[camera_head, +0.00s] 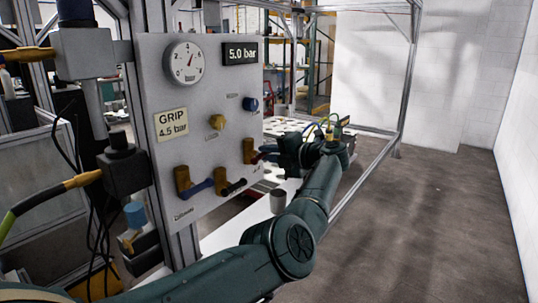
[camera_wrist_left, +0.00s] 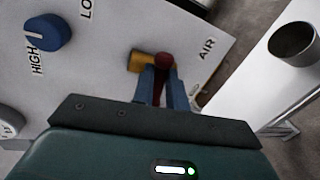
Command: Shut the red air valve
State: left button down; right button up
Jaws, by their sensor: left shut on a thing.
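The red air valve has a brass body (camera_head: 249,151) at the right of the lower row on the grey panel (camera_head: 215,120). In the left wrist view its brass body (camera_wrist_left: 140,62) sits by the printed word AIR. My left gripper (camera_wrist_left: 160,88) is shut on the valve's red handle (camera_wrist_left: 162,60), with a blue-grey finger on each side of it. In the head view this gripper (camera_head: 271,154) is at the panel's right edge, and its fingers largely hide the handle. My right gripper is not in view.
Two more brass valves, with a blue handle (camera_head: 201,187) and a black handle (camera_head: 234,187), sit to the left. Above are a yellow knob (camera_head: 217,122), a blue knob (camera_head: 251,104), a gauge (camera_head: 184,63) and a display reading 5.0 bar (camera_head: 241,54). A metal cup (camera_head: 278,201) stands nearby.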

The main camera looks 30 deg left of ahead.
pick_arm(q)
jog(key=shift+f+m+g+b, duration=0.4)
jog(key=shift+m+g, duration=0.1)
jog(key=shift+m, duration=0.2)
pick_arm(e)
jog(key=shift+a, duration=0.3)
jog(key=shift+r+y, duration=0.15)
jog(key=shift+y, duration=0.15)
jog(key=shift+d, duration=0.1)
pick_arm(q)
jog(key=c, duration=1.6)
grip_release()
jog(key=shift+o, duration=1)
jog(key=shift+s+r, duration=0.1)
jog(key=shift+r, duration=0.1)
jog(key=shift+r, duration=0.1)
